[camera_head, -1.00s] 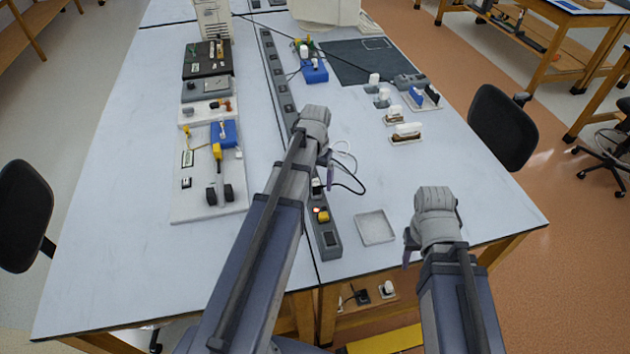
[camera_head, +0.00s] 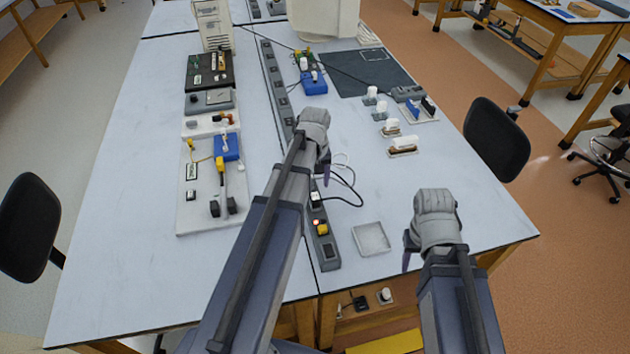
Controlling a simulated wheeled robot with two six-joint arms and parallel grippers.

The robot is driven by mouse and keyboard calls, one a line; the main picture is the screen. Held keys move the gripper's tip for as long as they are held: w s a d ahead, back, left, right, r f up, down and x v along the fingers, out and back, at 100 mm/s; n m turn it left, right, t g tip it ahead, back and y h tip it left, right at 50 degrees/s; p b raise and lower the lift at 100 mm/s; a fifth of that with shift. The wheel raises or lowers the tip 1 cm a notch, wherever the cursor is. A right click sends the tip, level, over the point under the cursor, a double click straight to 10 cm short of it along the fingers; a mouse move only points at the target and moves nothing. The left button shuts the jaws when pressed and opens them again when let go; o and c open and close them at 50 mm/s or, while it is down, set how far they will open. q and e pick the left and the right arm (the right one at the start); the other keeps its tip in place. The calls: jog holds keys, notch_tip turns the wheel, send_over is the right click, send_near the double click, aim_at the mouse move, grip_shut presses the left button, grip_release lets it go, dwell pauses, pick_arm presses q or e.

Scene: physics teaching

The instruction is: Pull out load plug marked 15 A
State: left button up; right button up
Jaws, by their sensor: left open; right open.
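A long grey power strip (camera_head: 284,103) runs along the table's middle. Its near part holds a white-topped plug (camera_head: 315,198) with a black cable and a yellow plug (camera_head: 322,229) beside a lit red spot. No 15 A marking is readable, so I cannot tell which plug bears it. My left gripper (camera_head: 326,172) is open above the strip, just beyond the white-topped plug in the picture; its fingers are mostly hidden by the wrist. My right gripper (camera_head: 407,256) is open and empty, over the near right table edge, right of the strip.
A shallow, empty grey tray (camera_head: 371,239) lies right of the strip's near end. A white board (camera_head: 207,207) with a blue box and yellow parts lies left. Small brown-based pieces (camera_head: 402,145) stand at right. The table's near left is clear.

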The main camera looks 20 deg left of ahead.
aim_at(315, 196)
pick_arm(q)
notch_tip(315, 196, down, 8)
jog(key=b, duration=0.8)
jog(key=shift+r, duration=0.1)
grip_shut()
grip_release()
dwell(0.6)
jog(key=shift+r, duration=0.2)
notch_tip(315, 196, up, 8)
jog(key=p, duration=0.8)
jog(key=shift+f, duration=0.2)
